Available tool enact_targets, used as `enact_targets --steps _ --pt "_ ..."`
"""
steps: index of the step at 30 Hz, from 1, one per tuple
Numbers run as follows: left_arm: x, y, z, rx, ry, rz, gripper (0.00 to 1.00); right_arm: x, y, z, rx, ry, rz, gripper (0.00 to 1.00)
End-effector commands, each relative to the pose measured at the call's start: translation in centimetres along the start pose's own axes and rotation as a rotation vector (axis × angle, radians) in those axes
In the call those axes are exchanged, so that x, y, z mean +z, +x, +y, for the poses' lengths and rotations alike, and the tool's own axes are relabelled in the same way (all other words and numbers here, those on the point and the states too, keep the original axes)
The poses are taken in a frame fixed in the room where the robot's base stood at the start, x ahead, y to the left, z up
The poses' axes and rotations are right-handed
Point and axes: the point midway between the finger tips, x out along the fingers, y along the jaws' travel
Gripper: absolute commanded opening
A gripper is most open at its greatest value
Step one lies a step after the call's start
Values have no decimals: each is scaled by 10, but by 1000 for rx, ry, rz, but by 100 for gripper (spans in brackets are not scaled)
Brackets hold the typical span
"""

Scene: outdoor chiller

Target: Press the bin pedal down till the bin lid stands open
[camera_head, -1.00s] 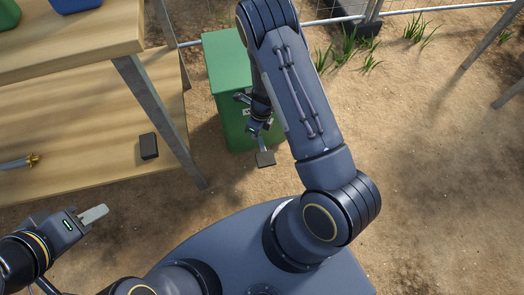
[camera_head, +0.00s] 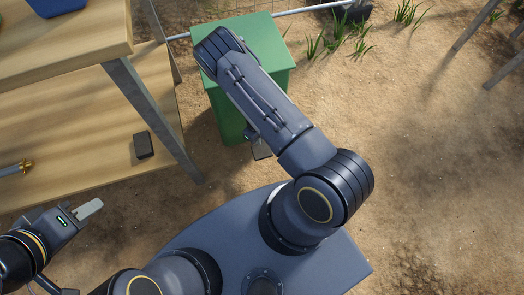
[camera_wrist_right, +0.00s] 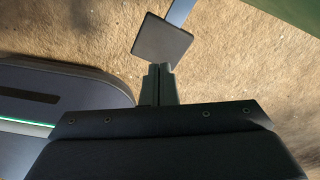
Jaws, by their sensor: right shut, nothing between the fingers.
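The green bin (camera_head: 275,85) stands on the sandy ground beyond my base, its lid (camera_head: 262,38) lying flat and shut. Its dark square pedal (camera_head: 262,151) sticks out low at the front, partly covered by my right arm. In the right wrist view the pedal (camera_wrist_right: 162,40) sits on a grey bar running toward the bin (camera_wrist_right: 300,12). My right gripper (camera_wrist_right: 159,70) is shut and empty, its fingertips at the pedal's near edge in the picture; I cannot tell whether they touch. My right arm hides that gripper in the head view. My left gripper (camera_head: 90,209) is away at lower left; its jaw opening is unclear.
A wooden table with a lower shelf (camera_head: 70,170) stands left of the bin, its metal leg (camera_head: 150,115) close by. A black block (camera_head: 144,145) and a brass-ended rod (camera_head: 18,168) lie on the shelf. A fence rail runs behind the bin. Open sand lies to the right.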

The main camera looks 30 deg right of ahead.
Motion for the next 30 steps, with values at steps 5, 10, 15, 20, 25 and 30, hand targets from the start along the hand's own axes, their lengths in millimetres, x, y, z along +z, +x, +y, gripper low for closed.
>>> enact_targets --steps 5,10,15,20,25,30 --pt "6 12 -5 0 0 0 34 0 20 0 1 1 1 0" --pt "12 23 -11 0 0 0 34 0 42 0 1 0 0 0" --pt "16 32 -15 0 0 0 34 0 61 0 1 -2 -1 0" --pt "17 34 -16 0 0 0 34 0 66 0 1 -2 -1 0" --pt "17 33 -15 0 0 0 34 0 66 0 1 -2 -2 0" --pt "18 35 -16 0 0 0 34 0 67 0 1 -2 -2 0"
